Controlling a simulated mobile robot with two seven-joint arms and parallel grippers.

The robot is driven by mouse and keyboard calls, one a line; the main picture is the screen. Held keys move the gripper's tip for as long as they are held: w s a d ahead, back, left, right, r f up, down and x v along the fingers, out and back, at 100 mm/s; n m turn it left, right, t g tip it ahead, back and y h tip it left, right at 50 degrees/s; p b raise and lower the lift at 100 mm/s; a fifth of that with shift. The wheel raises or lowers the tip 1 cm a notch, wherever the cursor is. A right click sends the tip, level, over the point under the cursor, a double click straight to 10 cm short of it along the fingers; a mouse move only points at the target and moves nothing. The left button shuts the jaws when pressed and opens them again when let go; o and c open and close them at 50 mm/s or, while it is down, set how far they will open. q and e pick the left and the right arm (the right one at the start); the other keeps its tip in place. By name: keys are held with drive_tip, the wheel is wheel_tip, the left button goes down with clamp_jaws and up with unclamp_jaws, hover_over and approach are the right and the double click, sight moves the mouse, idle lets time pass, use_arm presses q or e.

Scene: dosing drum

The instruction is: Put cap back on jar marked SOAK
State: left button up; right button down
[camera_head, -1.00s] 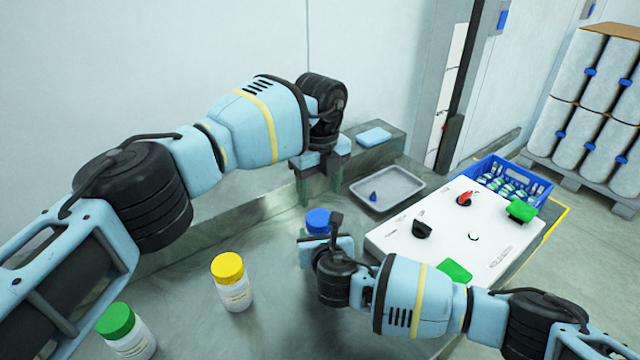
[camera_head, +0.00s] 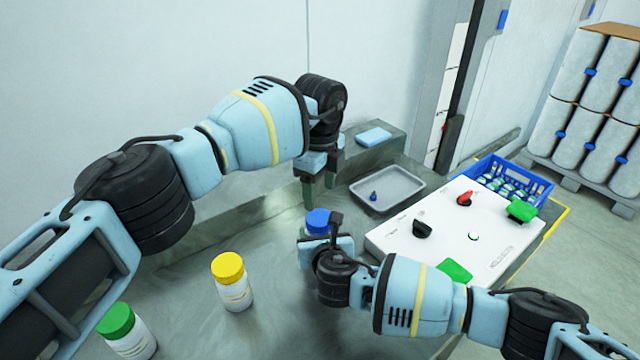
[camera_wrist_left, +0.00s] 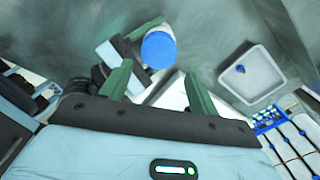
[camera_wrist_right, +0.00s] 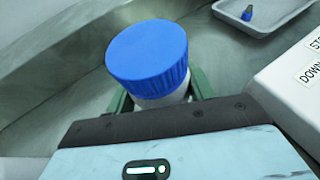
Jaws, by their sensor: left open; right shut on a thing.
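A white jar with a blue cap (camera_head: 318,222) stands over the bench, and the cap sits on its mouth. My right gripper (camera_wrist_right: 160,95) is shut around the white body below the blue cap (camera_wrist_right: 148,52). My left gripper (camera_head: 320,198) is open and empty, above and just behind the blue cap. In the left wrist view the blue cap (camera_wrist_left: 158,50) lies just beyond the open fingers. A yellow-capped jar (camera_head: 232,282) and a green-capped jar (camera_head: 128,332) stand at the lower left. I cannot read SOAK on any label; the blue-capped jar's label is hidden.
A grey tray (camera_head: 408,183) with a small blue-tipped item (camera_head: 373,197) lies behind the white control panel (camera_head: 450,235). The panel bears a black knob, a red switch and green parts. A blue crate (camera_head: 535,190) stands at right. Bare bench lies around the yellow-capped jar.

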sight(320, 217)
use_arm(q)
wheel_tip(320, 217, down, 7)
drive_tip(key=shift+f, duration=0.15)
idle(0.4)
drive_tip(key=c, duration=0.8)
drive_tip(key=m, duration=0.5)
drive_tip(key=shift+m, duration=0.3)
drive_tip(key=m, duration=0.4)
drive_tip(key=shift+m, duration=0.3)
drive_tip(key=m, duration=0.4)
drive_tip(key=shift+m, duration=0.3)
drive_tip(key=m, duration=0.4)
drive_tip(key=shift+m, duration=0.4)
drive_tip(key=o, duration=1.1)
drive_tip(key=shift+s, duration=0.1)
drive_tip(key=shift+c, duration=0.2)
